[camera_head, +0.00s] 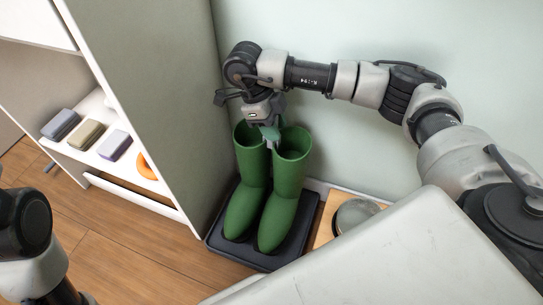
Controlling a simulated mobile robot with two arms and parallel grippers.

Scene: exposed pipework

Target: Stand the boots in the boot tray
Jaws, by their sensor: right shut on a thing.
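Two green boots (279,190) stand upright side by side in the black boot tray (277,260), toes toward me. Their soles appear to rest inside its rim. My right gripper (270,142) reaches down from above to the boots' tops, between the two openings. It is shut on the boots where their shafts meet; its fingertips are partly hidden there, and I cannot tell whether it holds one shaft or both. My left arm shows at the lower left edge, with its gripper out of view.
A white shelf unit (150,110) stands left of the tray, with several small blocks (88,135) and an orange ring (146,166). Right of the tray a grey round thing (355,213) sits on a wooden board (323,233). A pale wall rises behind. Wooden floor (130,245) is clear in front.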

